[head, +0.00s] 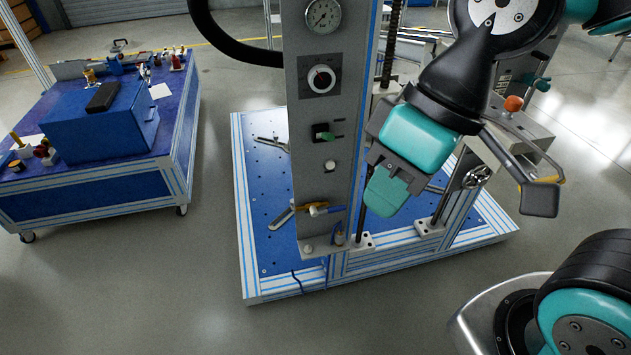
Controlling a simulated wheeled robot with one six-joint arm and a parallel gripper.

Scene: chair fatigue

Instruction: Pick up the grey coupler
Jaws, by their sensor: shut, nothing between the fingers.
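I cannot make out a grey coupler for certain in the head view. Small fittings sit on the blue trolley at the left, too small to tell apart. My gripper (386,192) hangs at the right of the grey column, pointing down, with its teal fingers shut and nothing held. It is in front of the test rig and apart from the trolley. Part of the rig behind the gripper and the column is hidden.
A grey control column (318,125) with a gauge and knobs stands upright on the blue rig base (262,190). The blue trolley (85,200) carries a blue toolbox (95,125) and small parts. Grey floor (130,290) is clear in front and between them.

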